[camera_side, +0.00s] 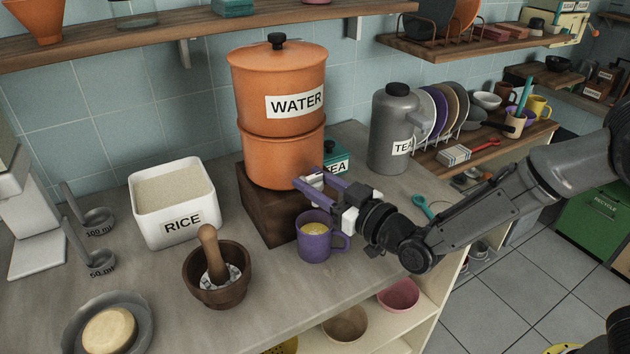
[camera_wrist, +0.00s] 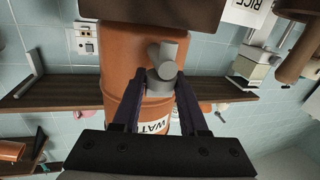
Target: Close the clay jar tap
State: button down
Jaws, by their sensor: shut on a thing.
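The orange clay jar (camera_side: 262,155) labelled WATER stands upright on a dark wooden block (camera_side: 262,208); it also shows, turned over, in the wrist view (camera_wrist: 115,60). Its grey tap (camera_wrist: 164,68) has a round body and a stubby cylindrical part pointing off to one side. My gripper (camera_side: 308,182) reaches the jar's lower front from the right. In the wrist view its dark purple fingers (camera_wrist: 156,86) lie on either side of the tap and are shut on it. In the side view the fingers largely hide the tap.
A purple mug (camera_side: 313,243) with yellowish contents stands close below my gripper. A mortar with pestle (camera_side: 216,278) and a RICE container (camera_side: 172,225) stand to the left. A grey TEA jug (camera_side: 393,125) and a teal TEA box (camera_side: 337,160) stand behind.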

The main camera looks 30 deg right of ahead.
jog(key=shift+a+m+h, duration=0.1)
jog(key=shift+m+h, duration=0.3)
jog(key=shift+h, duration=0.1)
jog(key=shift+c, duration=2.3)
grip_release()
jog(key=s+d, duration=0.2)
jog(key=s, duration=1.1)
jog(key=shift+s+d, duration=0.35)
